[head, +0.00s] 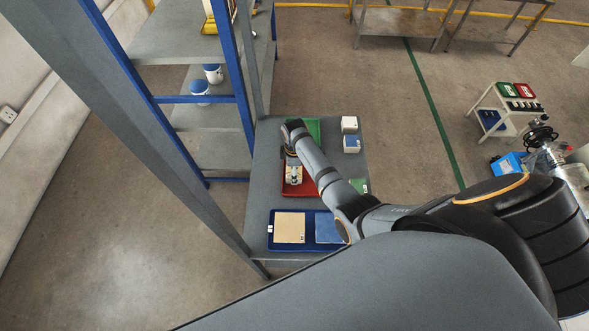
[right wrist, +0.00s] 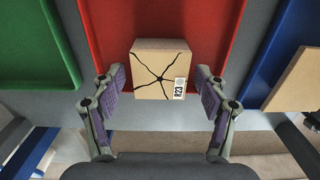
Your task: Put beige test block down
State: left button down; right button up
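The beige test block (right wrist: 150,60) carries black crack lines and a white label reading R23. It is over the red tray (right wrist: 105,30), at the near edge in the right wrist view; I cannot tell whether its underside touches the tray. My right gripper (right wrist: 160,80) is open, with a gap between each purple-padded finger and the block's sides. In the head view my right gripper (head: 293,170) is over the red tray (head: 307,187) and partly covers the block. My left gripper is not in view.
A green tray (right wrist: 30,50) and a blue tray (right wrist: 290,45) flank the red one. The blue tray (head: 270,241) holds a beige tile (head: 290,227) and a blue tile (head: 327,230). White blocks (head: 350,124) stand at the table's far right. A blue-posted shelf rises at the left.

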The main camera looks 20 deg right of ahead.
jog(key=shift+r, duration=0.2)
notch_tip(320, 180, up, 12)
dwell(0.4)
jog(key=shift+f, duration=0.1)
dwell(0.4)
